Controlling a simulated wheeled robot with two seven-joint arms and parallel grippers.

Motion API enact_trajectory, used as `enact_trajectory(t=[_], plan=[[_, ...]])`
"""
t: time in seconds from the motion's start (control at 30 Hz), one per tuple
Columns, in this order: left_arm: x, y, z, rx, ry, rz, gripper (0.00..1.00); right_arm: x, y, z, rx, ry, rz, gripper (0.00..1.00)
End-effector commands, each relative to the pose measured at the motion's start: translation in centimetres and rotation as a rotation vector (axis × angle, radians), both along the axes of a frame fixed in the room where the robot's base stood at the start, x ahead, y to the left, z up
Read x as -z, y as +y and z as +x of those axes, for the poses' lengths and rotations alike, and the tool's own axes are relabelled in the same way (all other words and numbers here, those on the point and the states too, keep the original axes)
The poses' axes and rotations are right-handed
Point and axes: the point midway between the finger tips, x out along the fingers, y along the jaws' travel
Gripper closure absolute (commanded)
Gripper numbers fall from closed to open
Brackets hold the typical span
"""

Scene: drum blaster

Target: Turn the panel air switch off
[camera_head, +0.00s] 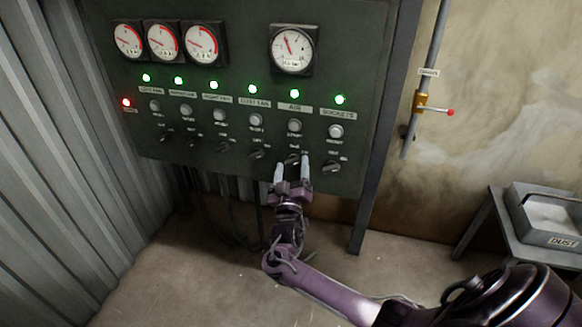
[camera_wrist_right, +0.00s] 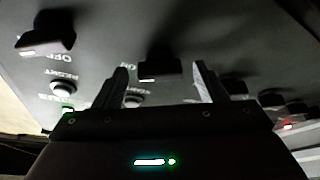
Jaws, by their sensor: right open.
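The air switch (camera_head: 292,159) is a dark rotary knob on the grey-green panel (camera_head: 185,77), below the AIR label, a round button (camera_head: 295,126) and a lit green lamp (camera_head: 294,93). My right gripper (camera_head: 292,163) is open at this knob, with one finger on either side of it. In the right wrist view the dark knob (camera_wrist_right: 160,68) shows between the two spread fingertips, with dark gaps on both sides. I cannot tell if a finger touches it. The knob's exact setting is hard to read. My left gripper is in neither view.
The sockets switch (camera_head: 332,166) is just right of my gripper, and the dust fan switch (camera_head: 257,154) just left. Gauges (camera_head: 292,49) sit above. A yellow valve with a red-tipped lever (camera_head: 450,112) is on the right wall pipe. A dust tray (camera_head: 564,238) stands lower right.

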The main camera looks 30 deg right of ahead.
Motion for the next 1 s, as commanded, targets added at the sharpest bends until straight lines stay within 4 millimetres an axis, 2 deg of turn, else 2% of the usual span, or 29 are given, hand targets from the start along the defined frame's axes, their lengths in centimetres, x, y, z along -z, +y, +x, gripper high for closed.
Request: enact_trajectory(t=[0.13,0.33,0.67,0.9,1.0], plan=[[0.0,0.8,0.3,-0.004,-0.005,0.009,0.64,-0.2,-0.3,0.4,-0.001,0.001,0.0,0.35],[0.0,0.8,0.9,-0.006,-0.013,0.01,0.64,-0.2,-0.3,0.4,-0.001,0.001,0.002,0.35],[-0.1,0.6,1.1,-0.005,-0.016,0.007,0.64,-0.1,-0.3,0.4,-0.001,0.001,0.002,0.78],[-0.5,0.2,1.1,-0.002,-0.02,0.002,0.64,-0.3,-0.3,0.4,-0.001,0.014,-0.01,0.79],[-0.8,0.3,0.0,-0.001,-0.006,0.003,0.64,-0.4,-0.3,0.4,-0.001,0.038,-0.029,0.79]])
